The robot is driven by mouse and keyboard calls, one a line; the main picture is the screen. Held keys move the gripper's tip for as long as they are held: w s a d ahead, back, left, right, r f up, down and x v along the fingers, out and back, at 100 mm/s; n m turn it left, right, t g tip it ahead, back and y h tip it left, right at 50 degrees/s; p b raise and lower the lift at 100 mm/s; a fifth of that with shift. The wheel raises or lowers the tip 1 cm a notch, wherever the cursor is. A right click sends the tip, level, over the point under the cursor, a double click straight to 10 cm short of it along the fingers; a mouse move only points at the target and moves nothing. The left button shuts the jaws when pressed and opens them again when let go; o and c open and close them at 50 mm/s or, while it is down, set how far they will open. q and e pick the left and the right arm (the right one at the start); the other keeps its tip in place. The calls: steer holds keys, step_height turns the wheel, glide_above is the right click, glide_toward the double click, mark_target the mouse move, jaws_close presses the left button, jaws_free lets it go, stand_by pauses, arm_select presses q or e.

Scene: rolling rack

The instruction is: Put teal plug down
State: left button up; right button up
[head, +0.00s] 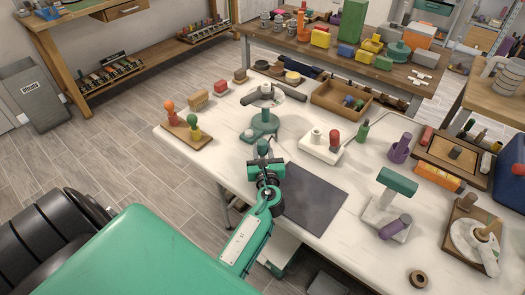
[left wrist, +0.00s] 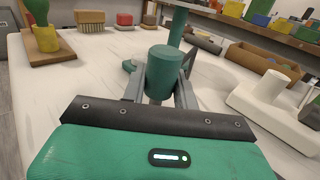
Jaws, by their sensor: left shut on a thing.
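The teal plug (left wrist: 163,70) is a short, dark teal cylinder, upright between the grey fingers in the left wrist view. My left gripper (head: 264,147) is shut on it, above the white worktable near its front left edge. In the head view the plug is mostly hidden by the gripper. I cannot tell whether the plug touches the table. My right gripper is not in view.
A white block (head: 317,151) with a white and a red peg is to the right. A dark mat (head: 312,199) lies in front of it. A wooden board (head: 187,133) with orange and green-yellow pegs is left. A wooden tray (head: 325,103) is behind. Bare tabletop lies left of the gripper.

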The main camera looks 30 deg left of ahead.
arm_select(q)
steer(key=shift+f, duration=0.2)
steer(key=o, duration=0.9)
steer(key=shift+o, duration=0.8)
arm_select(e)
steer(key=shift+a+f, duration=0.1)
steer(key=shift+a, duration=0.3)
arm_select(q)
steer(key=shift+r, duration=0.15)
steer(key=shift+d, duration=0.1)
steer(key=b+v, duration=0.1)
steer(key=v, duration=0.9)
steer(key=shift+s+d, duration=0.15)
steer(key=shift+s, duration=0.15)
steer(key=shift+s+d+b, duration=0.3)
steer(key=shift+s+d, duration=0.05)
steer(key=shift+s, duration=0.1)
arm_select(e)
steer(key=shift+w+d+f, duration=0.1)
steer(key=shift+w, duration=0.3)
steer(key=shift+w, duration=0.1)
